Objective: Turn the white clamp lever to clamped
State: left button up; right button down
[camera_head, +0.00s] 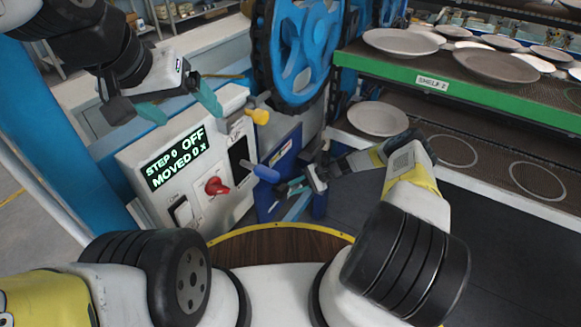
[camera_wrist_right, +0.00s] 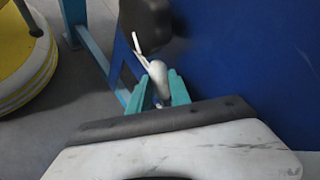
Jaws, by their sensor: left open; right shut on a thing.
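The white clamp lever (camera_wrist_right: 158,74) shows in the right wrist view as a pale rounded handle with a thin bent end. My right gripper (camera_wrist_right: 160,100) is shut on it, with one teal finger on each side of the handle. In the head view my right gripper (camera_head: 302,186) is low beside the blue panel, right of the control box, and the lever is mostly hidden there. My left gripper (camera_head: 178,106) is open and empty in front of the top of the control box.
A blue wheel (camera_head: 298,50) stands behind. Shelves (camera_head: 455,85) with plates are at right.

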jog(key=shift+d, duration=0.1)
jog(key=c, duration=1.5)
grip_release()
jog(key=v, duration=0.7)
jog(key=shift+d+r, duration=0.2)
jog(key=shift+d, duration=0.15)
